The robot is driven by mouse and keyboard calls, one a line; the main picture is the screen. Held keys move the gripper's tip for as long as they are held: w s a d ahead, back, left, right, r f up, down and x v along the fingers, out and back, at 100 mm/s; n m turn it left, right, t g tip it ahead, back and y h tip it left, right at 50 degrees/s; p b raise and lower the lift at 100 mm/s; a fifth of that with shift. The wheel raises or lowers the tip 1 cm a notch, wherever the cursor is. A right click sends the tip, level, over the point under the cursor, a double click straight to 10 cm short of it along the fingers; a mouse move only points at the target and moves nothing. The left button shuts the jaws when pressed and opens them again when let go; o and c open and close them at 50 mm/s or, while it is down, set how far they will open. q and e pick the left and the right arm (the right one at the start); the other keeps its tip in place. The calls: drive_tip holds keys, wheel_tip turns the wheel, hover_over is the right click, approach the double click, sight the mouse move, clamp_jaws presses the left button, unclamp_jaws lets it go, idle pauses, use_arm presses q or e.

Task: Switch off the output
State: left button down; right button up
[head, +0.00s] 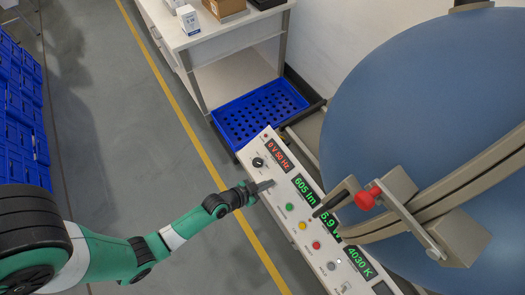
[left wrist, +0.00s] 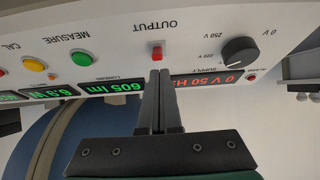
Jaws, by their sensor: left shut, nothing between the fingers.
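The output switch (left wrist: 157,53) is a small red rocker under the word OUTPUT on the white control panel (head: 282,202), seen in the left wrist view. In the head view my gripper hides it. My left gripper (head: 268,186) is shut and empty, its fingertips (left wrist: 160,74) at the lower edge of the switch. I cannot tell whether they touch it. The red supply display (head: 277,154) reads 0 V 50 Hz, beside a black knob (left wrist: 240,52). Green displays read 605 lm (head: 304,188) and 4030 K (head: 360,262). My right gripper is out of view.
Green (head: 289,206), yellow (head: 302,226) and red (head: 316,245) buttons line the panel. A large blue sphere (head: 420,110) with a red-knobbed latch (head: 366,199) stands to the right.

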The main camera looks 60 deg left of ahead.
use_arm(q)
drive_tip(key=shift+s+r, duration=0.2)
drive_tip(key=shift+s, duration=0.55)
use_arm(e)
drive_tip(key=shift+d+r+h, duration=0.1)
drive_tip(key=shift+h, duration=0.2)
use_arm(q)
drive_tip(key=shift+s, duration=0.1)
